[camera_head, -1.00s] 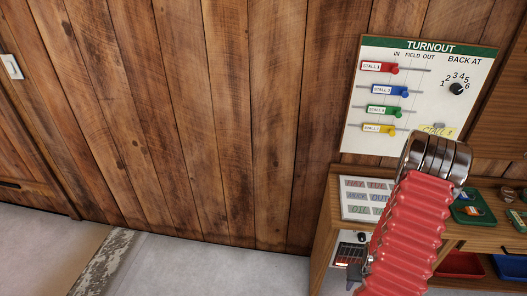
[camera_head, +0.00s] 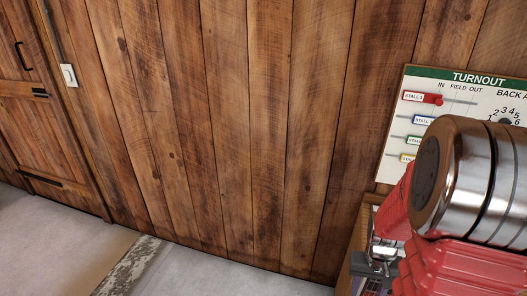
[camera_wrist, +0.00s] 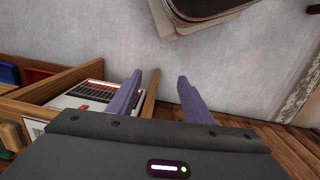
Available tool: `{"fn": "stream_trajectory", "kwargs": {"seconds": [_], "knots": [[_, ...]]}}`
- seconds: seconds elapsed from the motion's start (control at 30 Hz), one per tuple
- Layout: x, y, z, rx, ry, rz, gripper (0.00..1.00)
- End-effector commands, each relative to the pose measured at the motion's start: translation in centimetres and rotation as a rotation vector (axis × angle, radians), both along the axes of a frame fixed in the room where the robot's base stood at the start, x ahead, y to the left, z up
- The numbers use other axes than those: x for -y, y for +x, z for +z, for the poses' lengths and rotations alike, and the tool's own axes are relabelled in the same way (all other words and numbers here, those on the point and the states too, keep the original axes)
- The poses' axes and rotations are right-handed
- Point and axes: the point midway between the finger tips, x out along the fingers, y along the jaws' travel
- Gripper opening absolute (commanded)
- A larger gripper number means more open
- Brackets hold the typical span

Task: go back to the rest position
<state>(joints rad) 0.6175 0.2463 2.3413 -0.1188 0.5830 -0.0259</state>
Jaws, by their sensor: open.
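My gripper (camera_wrist: 160,88) shows in the wrist view with its two purple-grey fingers apart and nothing between them. Pale grey floor lies behind the gap. The fingers are close to the edge of a wooden bench (camera_wrist: 38,106), with the left finger overlapping its edge in the picture; I cannot tell whether they touch. In the camera_head view my folded red and metal arm fills the lower right. A small part of my gripper (camera_head: 374,262) shows below it, in front of the bench, and the rest is hidden.
A turnout board (camera_head: 395,160) hangs on the plank wall (camera_head: 230,120), partly hidden by my arm. A wooden door (camera_head: 45,130) and a light switch (camera_head: 69,75) are at left. The floor (camera_head: 60,240) at left is clear. Red and blue bins (camera_wrist: 36,75) sit in the bench.

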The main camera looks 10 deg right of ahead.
Motion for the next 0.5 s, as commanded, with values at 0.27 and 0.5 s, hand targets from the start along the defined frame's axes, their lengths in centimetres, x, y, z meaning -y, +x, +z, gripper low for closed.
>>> {"fn": "stream_trajectory", "kwargs": {"seconds": [0.27, 0.5], "knots": [[-4.5, 0.1, 5.6, 0.019, 0.002, 0.045, 0.46], [-8.3, -0.3, 9.8, 0.053, 0.0, 0.093, 0.46]]}}
